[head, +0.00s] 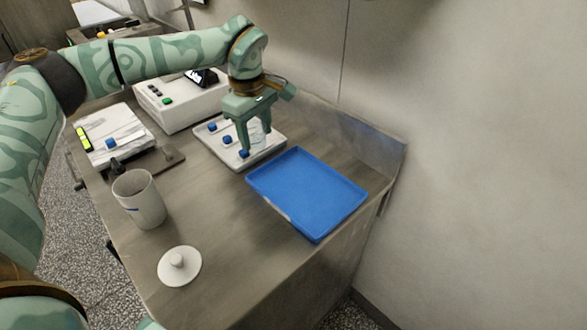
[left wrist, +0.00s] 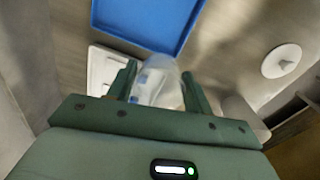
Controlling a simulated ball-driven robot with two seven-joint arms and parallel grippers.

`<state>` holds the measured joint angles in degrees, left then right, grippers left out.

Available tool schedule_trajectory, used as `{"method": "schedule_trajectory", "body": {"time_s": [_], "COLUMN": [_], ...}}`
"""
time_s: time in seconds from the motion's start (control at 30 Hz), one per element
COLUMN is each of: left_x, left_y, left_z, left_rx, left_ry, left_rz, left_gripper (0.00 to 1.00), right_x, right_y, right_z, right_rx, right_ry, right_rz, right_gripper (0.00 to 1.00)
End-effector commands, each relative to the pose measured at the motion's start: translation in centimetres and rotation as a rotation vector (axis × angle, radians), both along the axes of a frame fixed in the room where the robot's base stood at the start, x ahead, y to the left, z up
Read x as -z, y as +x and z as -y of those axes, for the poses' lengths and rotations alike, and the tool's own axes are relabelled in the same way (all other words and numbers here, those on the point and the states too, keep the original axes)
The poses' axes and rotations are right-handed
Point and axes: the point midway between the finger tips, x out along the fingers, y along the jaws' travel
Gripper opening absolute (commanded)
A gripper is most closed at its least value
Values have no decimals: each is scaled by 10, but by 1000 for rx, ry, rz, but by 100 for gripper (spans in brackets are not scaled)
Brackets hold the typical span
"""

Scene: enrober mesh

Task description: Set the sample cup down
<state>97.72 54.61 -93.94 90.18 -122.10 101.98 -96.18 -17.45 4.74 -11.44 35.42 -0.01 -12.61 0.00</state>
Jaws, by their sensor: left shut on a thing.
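My left gripper (head: 256,139) is shut on a clear, see-through sample cup (head: 259,137). It holds the cup over the white tray (head: 232,161), near that tray's right side. In the left wrist view the cup (left wrist: 158,86) sits between the two fingers of my left gripper (left wrist: 160,85), with bluish marks on or through its wall. I cannot tell whether the cup's base touches the white tray. My right gripper is not in view.
Small blue blocks (head: 227,140) lie on the white tray. An empty blue tray (head: 308,193) is to the right, by the wall. A grey-white canister (head: 141,203), a round white lid (head: 180,271) and a white machine (head: 182,104) stand on the counter. Bare counter shows near the front.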

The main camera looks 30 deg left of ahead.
Motion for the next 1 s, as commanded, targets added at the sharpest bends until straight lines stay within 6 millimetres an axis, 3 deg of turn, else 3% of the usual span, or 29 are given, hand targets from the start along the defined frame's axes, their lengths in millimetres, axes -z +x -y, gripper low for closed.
{"method": "schedule_trajectory", "body": {"time_s": [0.13, 0.4, 0.67, 0.9, 1.0], "left_x": [16, 53, 65, 103, 105], "left_y": [13, 27, 33, 36, 36], "left_z": [25, 52, 63, 68, 68], "left_rx": [4, 3, 2, 2, 1], "left_ry": [0, 0, 0, 0, 0], "left_rz": [-3, -3, 0, -5, -1], "left_gripper": [26, 26, 26, 26, 26], "right_x": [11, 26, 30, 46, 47], "right_y": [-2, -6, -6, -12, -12], "right_z": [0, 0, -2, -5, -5], "right_rx": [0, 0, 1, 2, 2], "right_ry": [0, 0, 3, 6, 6], "right_rz": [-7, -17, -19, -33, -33], "right_gripper": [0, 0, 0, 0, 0]}}
